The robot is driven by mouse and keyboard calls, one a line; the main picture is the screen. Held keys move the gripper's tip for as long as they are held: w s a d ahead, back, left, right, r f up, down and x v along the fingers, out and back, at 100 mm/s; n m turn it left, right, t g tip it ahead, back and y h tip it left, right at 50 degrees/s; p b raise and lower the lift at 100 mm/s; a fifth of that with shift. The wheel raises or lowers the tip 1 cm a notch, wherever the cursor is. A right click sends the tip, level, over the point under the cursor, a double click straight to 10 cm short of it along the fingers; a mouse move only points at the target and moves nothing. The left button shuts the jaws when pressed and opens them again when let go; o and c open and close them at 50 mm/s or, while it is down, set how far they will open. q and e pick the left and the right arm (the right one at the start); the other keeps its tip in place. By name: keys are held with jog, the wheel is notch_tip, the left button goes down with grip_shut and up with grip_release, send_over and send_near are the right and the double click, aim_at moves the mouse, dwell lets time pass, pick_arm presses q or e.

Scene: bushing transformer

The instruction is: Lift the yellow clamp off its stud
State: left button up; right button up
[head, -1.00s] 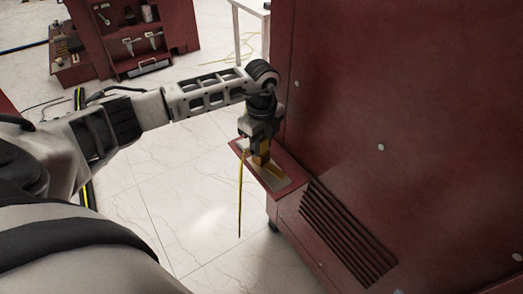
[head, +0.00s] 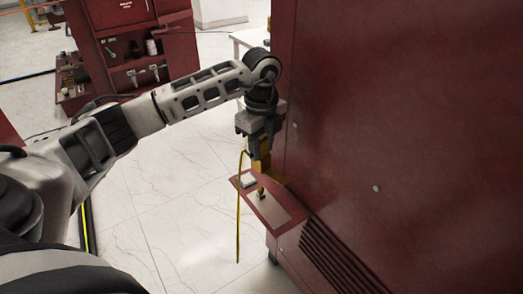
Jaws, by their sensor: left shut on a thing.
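The yellow clamp (head: 262,162) is in the jaws of my left gripper (head: 260,150), in the head view right of centre. A yellow cable (head: 239,210) hangs from the clamp down past the ledge's left side. The brass-coloured stud (head: 262,192) stands on the plate of a small red ledge (head: 282,222). The clamp shows above the stud, and the stud's top is visible below it. My left gripper points down, shut on the clamp, and partly hides it. My right gripper is not in view.
A tall red cabinet wall (head: 400,130) rises close to the right of the gripper. A small white block (head: 248,181) sits on the ledge. A red tool shelf (head: 130,50) and a white table (head: 250,38) stand behind. The white floor at left is open.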

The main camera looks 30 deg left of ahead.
pick_arm(q)
jog(key=shift+r+p, duration=1.9)
jog(key=shift+r, duration=0.65)
